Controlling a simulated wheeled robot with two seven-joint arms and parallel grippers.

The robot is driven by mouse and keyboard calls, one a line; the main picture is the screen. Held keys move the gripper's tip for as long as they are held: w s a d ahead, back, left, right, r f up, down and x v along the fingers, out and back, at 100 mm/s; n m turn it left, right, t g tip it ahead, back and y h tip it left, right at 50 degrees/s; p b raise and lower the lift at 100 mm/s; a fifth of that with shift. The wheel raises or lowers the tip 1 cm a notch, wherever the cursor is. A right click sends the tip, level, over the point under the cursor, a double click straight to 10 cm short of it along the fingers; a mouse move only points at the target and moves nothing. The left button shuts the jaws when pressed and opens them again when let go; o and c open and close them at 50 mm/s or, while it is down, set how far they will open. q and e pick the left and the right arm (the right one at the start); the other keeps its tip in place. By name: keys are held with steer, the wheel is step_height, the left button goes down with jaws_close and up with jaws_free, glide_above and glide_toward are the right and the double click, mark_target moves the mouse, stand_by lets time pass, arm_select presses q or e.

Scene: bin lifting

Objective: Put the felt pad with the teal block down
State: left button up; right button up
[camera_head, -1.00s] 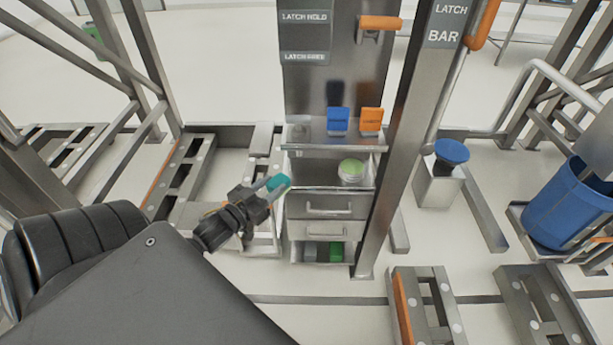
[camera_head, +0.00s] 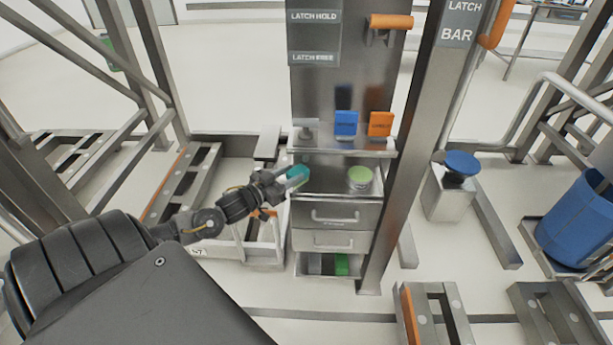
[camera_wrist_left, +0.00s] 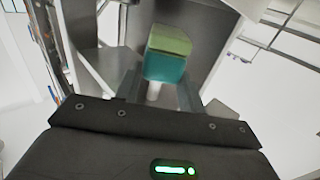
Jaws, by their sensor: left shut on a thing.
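I cannot tell whether that green part is the felt pad. A round piece with a pale green top (camera_head: 360,174) stands in the right part of the drawer. My right gripper is not in view.
A blue block (camera_head: 345,122) and an orange block (camera_head: 380,123) stand on the shelf above the drawer. A metal post (camera_head: 412,150) rises close on the cabinet's right. The lower bay holds a dark green block (camera_head: 341,263). The drawer's middle is bare.

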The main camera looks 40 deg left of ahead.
arm_select(q)
steer(key=w, duration=0.4)
steer(key=w+d, duration=0.1)
steer(key=w, duration=0.1)
steer(key=shift+w+b, duration=0.3)
steer(key=shift+w, duration=0.1)
steer(key=shift+f, duration=0.45)
step_height(320, 180, down, 3)
steer(key=shift+r+b, duration=0.15)
steer(key=shift+b, duration=0.25)
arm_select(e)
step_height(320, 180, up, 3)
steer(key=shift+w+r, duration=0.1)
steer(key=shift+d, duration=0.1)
arm_select(q)
steer(key=o, duration=1)
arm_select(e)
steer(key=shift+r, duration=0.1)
